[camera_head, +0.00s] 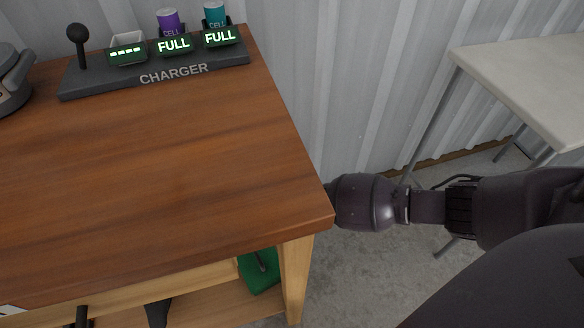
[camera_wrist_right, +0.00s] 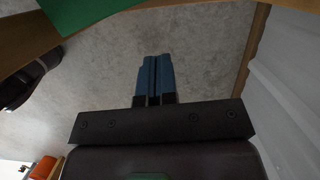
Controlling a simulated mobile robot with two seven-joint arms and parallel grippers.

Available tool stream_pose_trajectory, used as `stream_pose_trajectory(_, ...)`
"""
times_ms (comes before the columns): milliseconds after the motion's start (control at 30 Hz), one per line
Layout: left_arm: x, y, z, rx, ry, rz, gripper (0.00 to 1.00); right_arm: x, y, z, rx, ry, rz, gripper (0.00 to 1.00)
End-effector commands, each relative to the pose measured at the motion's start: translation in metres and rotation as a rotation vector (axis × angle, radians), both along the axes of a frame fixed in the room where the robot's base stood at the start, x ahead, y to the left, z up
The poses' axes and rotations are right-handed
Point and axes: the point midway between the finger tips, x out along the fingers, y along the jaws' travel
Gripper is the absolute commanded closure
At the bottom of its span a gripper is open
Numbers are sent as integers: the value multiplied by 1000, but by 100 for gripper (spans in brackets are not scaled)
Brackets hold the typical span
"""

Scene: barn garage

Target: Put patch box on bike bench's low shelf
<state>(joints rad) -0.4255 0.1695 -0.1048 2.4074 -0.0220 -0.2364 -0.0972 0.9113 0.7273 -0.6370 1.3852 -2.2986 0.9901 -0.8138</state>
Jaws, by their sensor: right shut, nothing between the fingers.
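The wooden bench (camera_head: 170,170) fills the left of the head view, and its low shelf (camera_head: 215,305) shows under the top at the bottom. A green box-like thing (camera_head: 262,272) is on that shelf beside the right front leg, partly hidden by the bench. I cannot tell whether it is the patch box. A green surface (camera_wrist_right: 82,10) also shows at the upper left of the right wrist view. My right gripper (camera_wrist_right: 154,62) has its blue fingers together and empty, apart from the green surface. In the head view the bench hides it. My left gripper is out of view.
A charger (camera_head: 155,68) with two cells stands at the back of the bench top. Dark items (camera_head: 158,312) show at the shelf's front. A pale table (camera_head: 525,80) stands right, before a corrugated wall (camera_head: 345,70). The bench top's middle is clear.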

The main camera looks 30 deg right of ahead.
Motion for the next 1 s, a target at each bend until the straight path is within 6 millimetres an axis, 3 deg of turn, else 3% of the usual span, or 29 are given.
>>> stream_pose_trajectory(33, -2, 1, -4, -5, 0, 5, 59, -2, 5, -11, 3, 8, 1, 100)
stream_pose_trajectory(333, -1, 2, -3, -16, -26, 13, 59, 8, 37, -4, 2, 0, 1, 100)
stream_pose_trajectory(1000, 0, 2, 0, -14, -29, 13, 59, 10, 40, -1, 0, -3, 0, 100)
